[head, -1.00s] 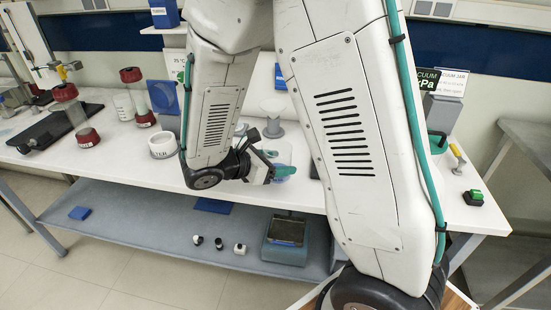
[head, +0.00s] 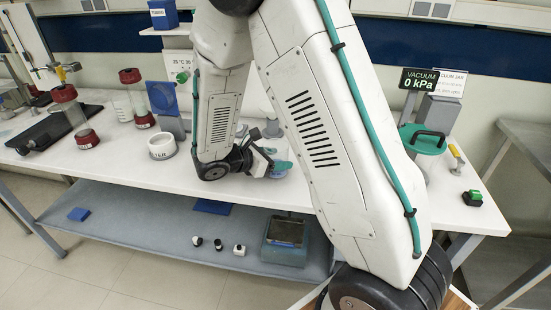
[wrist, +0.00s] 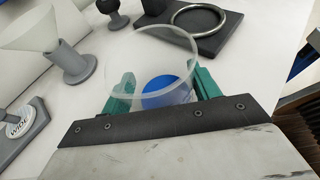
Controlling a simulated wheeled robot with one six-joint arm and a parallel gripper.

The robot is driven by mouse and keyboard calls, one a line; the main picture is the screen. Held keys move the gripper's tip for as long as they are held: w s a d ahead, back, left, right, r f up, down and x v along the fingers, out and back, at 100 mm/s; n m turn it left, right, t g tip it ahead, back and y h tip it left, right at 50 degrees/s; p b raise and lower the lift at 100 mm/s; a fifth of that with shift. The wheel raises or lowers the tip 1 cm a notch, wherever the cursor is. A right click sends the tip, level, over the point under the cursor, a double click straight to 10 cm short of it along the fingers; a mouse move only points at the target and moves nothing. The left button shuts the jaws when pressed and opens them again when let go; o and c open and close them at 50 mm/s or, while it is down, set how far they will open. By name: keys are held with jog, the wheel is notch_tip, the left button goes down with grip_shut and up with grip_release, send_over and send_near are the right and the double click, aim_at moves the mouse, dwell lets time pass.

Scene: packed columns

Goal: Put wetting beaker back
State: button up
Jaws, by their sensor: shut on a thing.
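The wetting beaker (wrist: 150,60) is a clear, open-topped vessel with a blue patch low inside it. In the wrist view it stands between the two green fingers of my gripper (wrist: 160,92), which is shut on it. In the head view my gripper (head: 278,167) is low over the middle of the white bench, with the beaker (head: 281,172) only partly visible at its tip. I cannot tell whether the beaker's base touches the bench.
The wrist view shows a black plate with a metal ring (wrist: 205,18), a funnel on a grey stand (wrist: 68,62) and a grey labelled stand (wrist: 22,125). A white filter cup (head: 162,146), red-capped columns (head: 137,97) and a green-lidded vacuum jar (head: 425,140) stand on the bench.

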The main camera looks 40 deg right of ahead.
jog(key=shift+f, duration=0.15)
jog(key=o, duration=1.1)
jog(key=shift+a+r, duration=0.3)
jog(key=v, duration=1.1)
jog(key=s+r+m+y, duration=0.4)
jog(key=s+m, duration=0.2)
jog(key=s, duration=0.2)
jog(key=s+r+m+t+y, duration=0.1)
jog(key=s+r+m+y, duration=0.4)
jog(key=s, duration=0.3)
jog(key=s+r+m+y, duration=0.4)
jog(key=s+r+m, duration=0.1)
jog(key=s+m, duration=0.2)
jog(key=shift+s+a, duration=0.1)
jog(key=shift+s, duration=0.7)
